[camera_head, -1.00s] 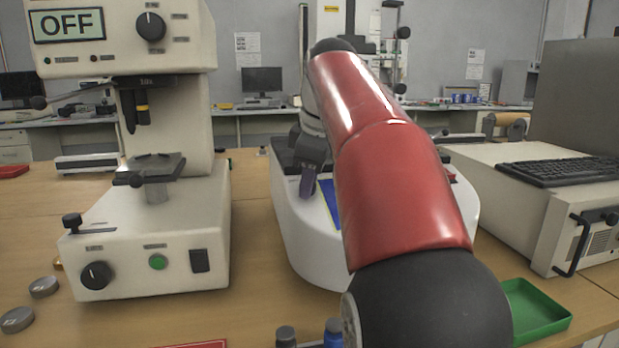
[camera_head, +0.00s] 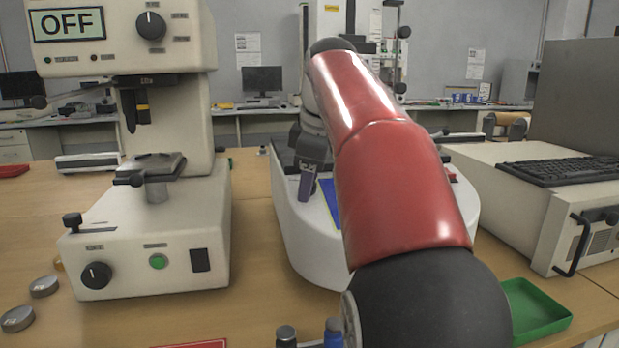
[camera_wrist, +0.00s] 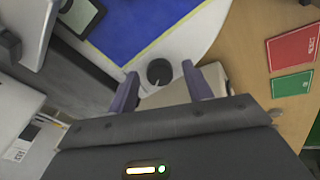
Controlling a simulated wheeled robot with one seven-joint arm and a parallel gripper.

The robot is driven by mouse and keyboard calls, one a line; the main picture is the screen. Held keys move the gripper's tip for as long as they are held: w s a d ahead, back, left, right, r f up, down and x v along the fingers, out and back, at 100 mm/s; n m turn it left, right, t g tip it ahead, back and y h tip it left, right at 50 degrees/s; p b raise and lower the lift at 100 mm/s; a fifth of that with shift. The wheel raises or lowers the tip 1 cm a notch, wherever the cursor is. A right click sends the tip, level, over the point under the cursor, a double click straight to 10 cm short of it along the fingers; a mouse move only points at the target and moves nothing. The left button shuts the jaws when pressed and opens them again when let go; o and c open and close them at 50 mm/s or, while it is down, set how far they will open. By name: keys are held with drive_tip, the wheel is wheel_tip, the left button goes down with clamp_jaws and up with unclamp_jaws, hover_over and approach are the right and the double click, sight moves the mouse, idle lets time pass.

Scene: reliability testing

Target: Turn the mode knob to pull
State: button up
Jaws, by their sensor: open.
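A round dark knob (camera_wrist: 159,72) sits on the white machine base (camera_wrist: 180,38) in the wrist view. Its markings are too small to read, so I cannot tell its setting. My gripper (camera_wrist: 160,69) is open, with one purple finger on each side of the knob in that view. I cannot tell whether the fingers touch it or how far above it they are. In the head view my gripper (camera_head: 307,187) points down over the left part of the white machine base (camera_head: 298,240); the knob is hidden there. A blue panel (camera_wrist: 140,22) lies on the base.
A cream instrument (camera_head: 150,245) with dials and an "OFF" display (camera_head: 68,25) stands at left. A cream case with a keyboard (camera_head: 560,170) is at right. A green tray (camera_head: 537,312) lies at front right. Red (camera_wrist: 294,45) and green (camera_wrist: 293,86) cards lie on the table.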

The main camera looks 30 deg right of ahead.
drive_tip(key=v, duration=0.7)
drive_tip(key=shift+r, duration=0.35)
drive_tip(key=shift+s, duration=0.15)
